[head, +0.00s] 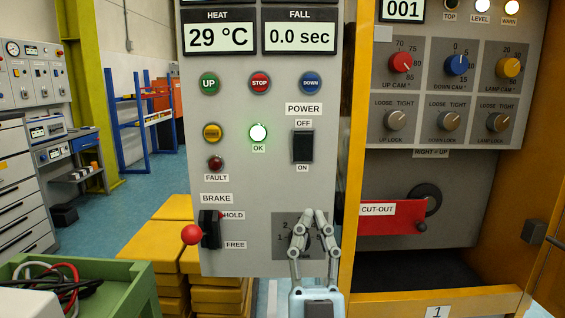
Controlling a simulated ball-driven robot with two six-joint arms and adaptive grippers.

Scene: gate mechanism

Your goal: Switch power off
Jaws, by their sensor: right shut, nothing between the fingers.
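The black POWER rocker switch (303,146) is on the grey panel (232,125), with OFF above it and ON below it. Which way it is tipped is hard to tell. A green OK lamp (258,133) is lit to its left. My right gripper (314,213) comes up from the bottom of the head view, shut and empty, fingertips pointing up. It is below the switch in the picture, in front of a numbered dial plate (279,221) and hides part of it. My left gripper is not in view.
A BRAKE lever with a red ball (191,235) sticks out at the panel's lower left. UP, STOP and DOWN buttons (260,83) are higher up. An open yellow cabinet with knobs and a red CUT-OUT handle (392,218) is at right. A green cart (115,285) is at lower left.

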